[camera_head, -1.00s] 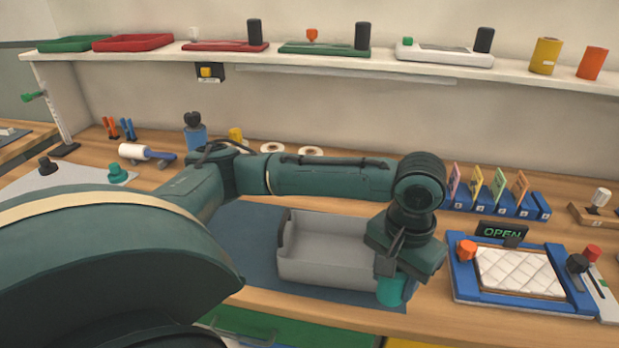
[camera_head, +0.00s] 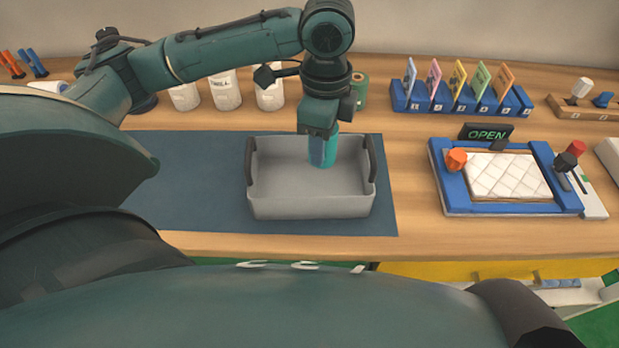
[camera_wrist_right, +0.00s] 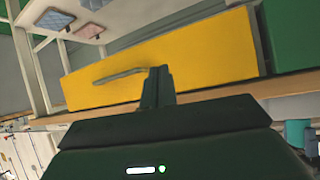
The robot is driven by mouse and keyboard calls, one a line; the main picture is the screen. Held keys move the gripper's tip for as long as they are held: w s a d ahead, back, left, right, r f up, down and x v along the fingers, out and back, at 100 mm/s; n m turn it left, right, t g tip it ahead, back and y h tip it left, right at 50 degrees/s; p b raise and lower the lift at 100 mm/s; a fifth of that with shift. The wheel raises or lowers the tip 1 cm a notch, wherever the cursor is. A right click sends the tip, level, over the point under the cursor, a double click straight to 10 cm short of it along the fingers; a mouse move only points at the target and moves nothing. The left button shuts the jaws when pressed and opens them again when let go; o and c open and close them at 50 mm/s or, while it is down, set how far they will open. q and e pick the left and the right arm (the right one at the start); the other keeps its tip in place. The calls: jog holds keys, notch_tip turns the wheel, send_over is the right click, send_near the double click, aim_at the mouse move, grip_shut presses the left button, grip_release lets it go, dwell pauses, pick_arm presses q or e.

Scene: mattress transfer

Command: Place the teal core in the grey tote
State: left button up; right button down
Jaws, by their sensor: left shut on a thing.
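The teal core (camera_head: 328,150) is upright in my left gripper (camera_head: 321,138), which is shut on it. In the head view, the core's lower end shows against the inside of the grey tote (camera_head: 310,206), near its back wall. I cannot tell whether it touches the tote floor. The tote is open-topped with dark end handles and looks empty otherwise. My right gripper (camera_wrist_right: 157,86) shows in the right wrist view with its dark fingers together, nothing visible between them.
The tote stands on a dark blue mat (camera_head: 200,185). To the right is a blue frame (camera_head: 450,198) around a white quilted pad (camera_head: 508,177), with an OPEN sign (camera_head: 486,132). Behind are white rolls (camera_head: 225,90), a green cylinder (camera_head: 359,92) and a blue card rack (camera_head: 460,103). A yellow drawer (camera_wrist_right: 180,62) fronts my right gripper.

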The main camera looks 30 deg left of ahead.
pick_arm(q)
jog(key=m, duration=0.3)
jog(key=m+b, duration=0.1)
jog(key=m, duration=0.3)
jog(key=a+m, duration=0.1)
jog(key=m, duration=0.2)
jog(key=shift+s+r, duration=0.15)
jog(key=m, duration=0.4)
jog(key=shift+a+r+m+b, duration=0.15)
jog(key=shift+a+m+b, duration=0.15)
jog(key=shift+m+b, duration=0.1)
jog(key=m, duration=0.3)
jog(key=shift+s+a, duration=0.1)
jog(key=shift+a, duration=0.15)
jog(key=shift+f+m, duration=0.3)
jog(key=shift+m, duration=0.1)
notch_tip(320, 180, down, 9)
jog(key=shift+f+b, duration=0.1)
jog(key=shift+b, duration=0.6)
pick_arm(e)
jog(key=shift+w+a+f+y, duration=0.15)
jog(key=shift+a+f+y, duration=0.2)
jog(key=shift+f, duration=0.25)
